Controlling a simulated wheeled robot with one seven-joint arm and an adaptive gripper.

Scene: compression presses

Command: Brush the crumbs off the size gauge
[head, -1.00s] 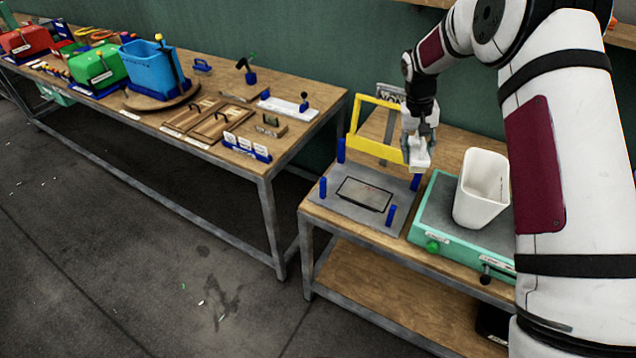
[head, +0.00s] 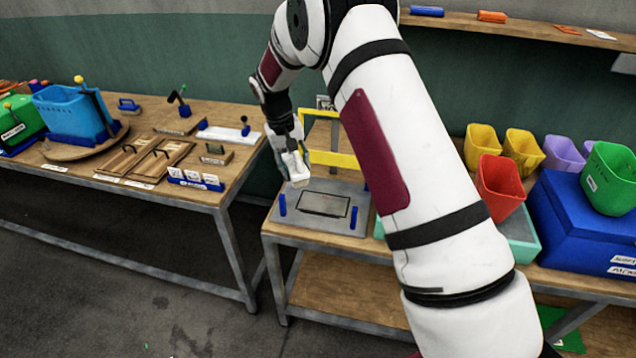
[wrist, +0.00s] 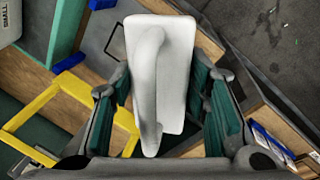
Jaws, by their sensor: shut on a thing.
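The size gauge looks to be the grey plate (head: 325,228) with a dark-outlined rectangle, blue corner posts and a raised yellow frame (head: 335,159) behind it. Part of its right side is hidden by my arm. My gripper (head: 293,160) is shut on a white block with a curved handle, probably the brush (head: 299,180), above the plate's back left edge. In the wrist view the white brush (wrist: 178,70) sits between the green-padded fingers, and the yellow frame (wrist: 35,107) shows at the left. Its underside is hidden. I cannot make out crumbs on the plate now.
The left bench (head: 225,195) holds wooden trays, a blue bin (head: 68,112) and small stands. Red (head: 500,185), yellow and green bins and a blue box (head: 590,235) stand on the right. A gap of floor separates the left bench from the gauge's table.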

